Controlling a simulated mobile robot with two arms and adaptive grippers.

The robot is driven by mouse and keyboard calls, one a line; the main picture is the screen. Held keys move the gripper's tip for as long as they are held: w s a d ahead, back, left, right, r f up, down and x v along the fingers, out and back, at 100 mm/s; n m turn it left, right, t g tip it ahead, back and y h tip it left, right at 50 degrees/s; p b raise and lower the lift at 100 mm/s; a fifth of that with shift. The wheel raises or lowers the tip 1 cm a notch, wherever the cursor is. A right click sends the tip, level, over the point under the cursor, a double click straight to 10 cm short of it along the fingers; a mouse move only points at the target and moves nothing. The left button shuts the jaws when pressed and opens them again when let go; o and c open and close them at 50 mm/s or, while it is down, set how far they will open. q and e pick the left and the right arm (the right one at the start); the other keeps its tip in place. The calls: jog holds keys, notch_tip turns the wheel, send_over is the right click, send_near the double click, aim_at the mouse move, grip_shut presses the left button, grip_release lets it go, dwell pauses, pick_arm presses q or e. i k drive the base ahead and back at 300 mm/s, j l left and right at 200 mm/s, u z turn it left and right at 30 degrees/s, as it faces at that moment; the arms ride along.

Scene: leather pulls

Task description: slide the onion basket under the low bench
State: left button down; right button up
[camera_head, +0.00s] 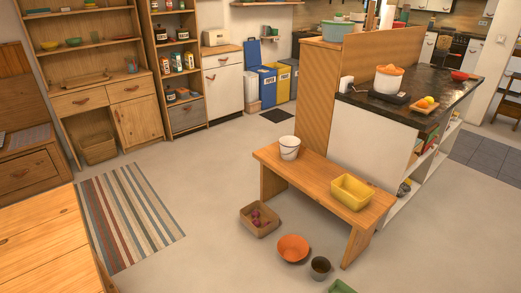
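The onion basket (251,219) is a small brown open box with several dark red onions in it. It sits on the floor in front of the low bench, near its left end. The low bench (318,178) is a wooden plank on panel legs, with open space beneath it. The basket appears to be outside the space under the bench top. Neither of my grippers shows in the head view.
A white bucket (289,148) and a yellow tub (351,191) stand on the bench. An orange bowl (293,248), a dark pot (320,268) and a green container (342,287) are on the floor in front. A striped rug (130,215) lies left; floor between is clear.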

aim_at(246, 219)
jog(key=i+u, duration=0.2)
jog(key=i, duration=0.85)
jog(key=i+j+z, duration=0.75)
jog(key=i+j, duration=0.2)
jog(key=j, duration=0.25)
